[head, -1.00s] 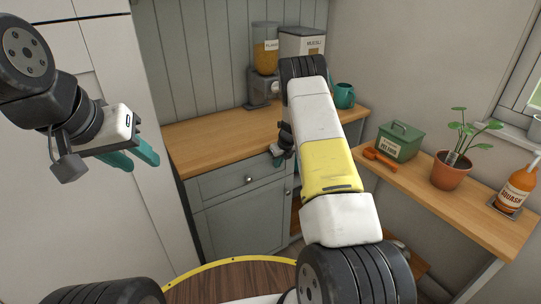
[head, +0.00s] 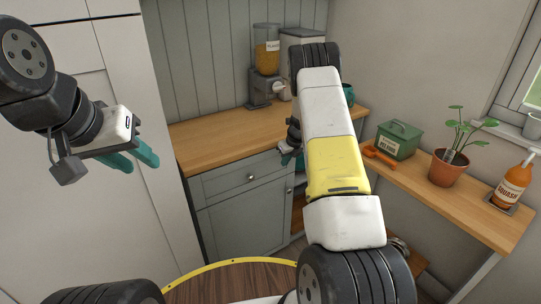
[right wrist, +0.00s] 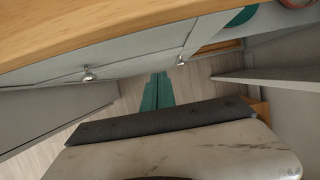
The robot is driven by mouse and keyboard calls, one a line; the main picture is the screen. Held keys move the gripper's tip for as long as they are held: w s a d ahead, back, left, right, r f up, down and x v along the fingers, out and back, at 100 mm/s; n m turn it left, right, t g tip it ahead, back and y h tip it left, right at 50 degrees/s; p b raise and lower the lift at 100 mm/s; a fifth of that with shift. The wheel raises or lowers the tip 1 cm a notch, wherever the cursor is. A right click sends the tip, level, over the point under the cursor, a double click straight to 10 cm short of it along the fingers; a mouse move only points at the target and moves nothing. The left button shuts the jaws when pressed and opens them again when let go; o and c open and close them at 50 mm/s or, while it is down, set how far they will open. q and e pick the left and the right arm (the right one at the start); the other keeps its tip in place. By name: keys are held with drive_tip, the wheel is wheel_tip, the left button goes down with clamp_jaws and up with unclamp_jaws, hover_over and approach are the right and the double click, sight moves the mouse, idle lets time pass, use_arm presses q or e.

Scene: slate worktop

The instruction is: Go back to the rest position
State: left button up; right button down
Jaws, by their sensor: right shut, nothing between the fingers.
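My left gripper (head: 133,161) hangs in the air at the left of the head view, in front of the white tall cabinet. Its two teal fingers stand apart with nothing between them. My right arm crosses the middle of the head view and hides most of my right gripper. In the right wrist view the teal fingers of my right gripper (right wrist: 158,92) lie together, shut and empty. They are in the air in front of the grey cabinet, over the pale floor.
A wooden counter (head: 225,125) with dispensers (head: 266,62) stands at the back. A wooden shelf (head: 455,200) on the right holds a green tin (head: 397,140), an orange scoop-like item (head: 379,157), a potted plant (head: 447,168) and a squash bottle (head: 512,184). Cabinet knobs (right wrist: 88,75) stick out near my right gripper.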

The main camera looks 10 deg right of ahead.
drive_tip(key=s+a+r+n+y, duration=0.1)
drive_tip(key=s+a+r+n, duration=0.2)
drive_tip(key=s+r+n, duration=0.5)
drive_tip(key=s+a+r+n, duration=0.2)
drive_tip(key=s+r, duration=0.3)
drive_tip(key=r, duration=0.7)
drive_tip(key=s+a+r+n+y, duration=0.1)
drive_tip(key=s+a+r+n, duration=0.35)
drive_tip(key=r, duration=0.65)
drive_tip(key=s+r+n+t, duration=0.1)
drive_tip(key=s+r+n, duration=0.1)
drive_tip(key=s+n, duration=0.7)
drive_tip(key=s+a+r+n+t+h, duration=0.1)
drive_tip(key=s+r+n, duration=0.1)
drive_tip(key=s+n, duration=0.7)
drive_tip(key=s, duration=0.7)
drive_tip(key=shift+a+r, duration=0.25)
drive_tip(key=shift+r, duration=0.05)
